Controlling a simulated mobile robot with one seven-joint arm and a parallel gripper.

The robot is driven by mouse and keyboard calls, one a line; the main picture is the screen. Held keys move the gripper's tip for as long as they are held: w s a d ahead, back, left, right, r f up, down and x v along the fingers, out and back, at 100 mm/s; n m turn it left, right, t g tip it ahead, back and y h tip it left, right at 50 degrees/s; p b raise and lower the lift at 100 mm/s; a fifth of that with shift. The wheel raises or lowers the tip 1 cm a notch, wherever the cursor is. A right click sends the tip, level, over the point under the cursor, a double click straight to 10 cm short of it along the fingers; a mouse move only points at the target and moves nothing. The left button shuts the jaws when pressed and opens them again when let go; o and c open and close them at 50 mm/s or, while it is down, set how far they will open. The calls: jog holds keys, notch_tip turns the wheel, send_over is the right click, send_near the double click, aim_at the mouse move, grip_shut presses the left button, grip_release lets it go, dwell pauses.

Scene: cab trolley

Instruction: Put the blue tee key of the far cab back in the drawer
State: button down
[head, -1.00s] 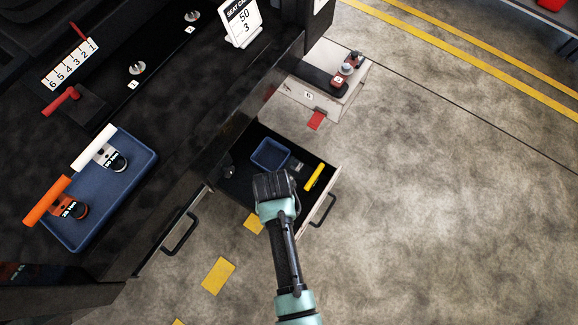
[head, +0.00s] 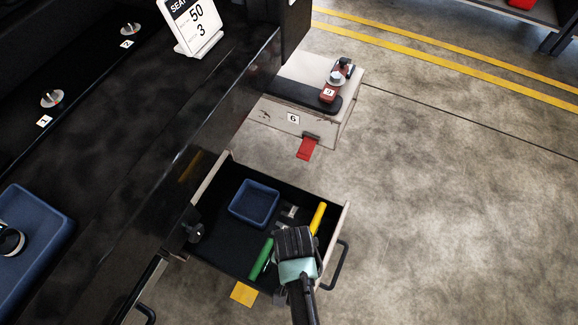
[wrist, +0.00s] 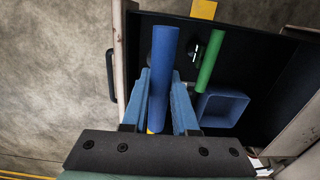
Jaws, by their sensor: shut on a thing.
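The blue tee key (wrist: 161,80) shows in the wrist view as a long blue bar between my two blue fingers. My gripper (wrist: 165,100) is shut on it. In the head view my gripper (head: 295,245) is over the front part of the open drawer (head: 338,235) and hides the blue key. The drawer's black floor lies below the key in the wrist view; I cannot tell whether the key touches it.
The drawer holds a green-handled tool (head: 262,258), a yellow-handled one (head: 318,218) and a blue tray (head: 255,205). A red-topped tool lies on the pale block (head: 275,118) marked 6. A sign (head: 190,25) stands on the dark cab surface.

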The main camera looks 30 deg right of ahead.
jog(key=shift+w+d+f+b, duration=0.15)
jog(key=shift+f+b, duration=0.25)
jog(key=shift+f, duration=0.4)
notch_tip(320, 180, down, 9)
jog(key=b, duration=0.5)
jog(key=shift+f+b, duration=0.2)
jog(key=shift+b, duration=0.2)
jog(key=shift+f, duration=0.2)
jog(key=c, duration=0.7)
grip_release()
jog(key=shift+r, duration=0.15)
notch_tip(320, 180, up, 12)
jog(key=p, duration=0.7)
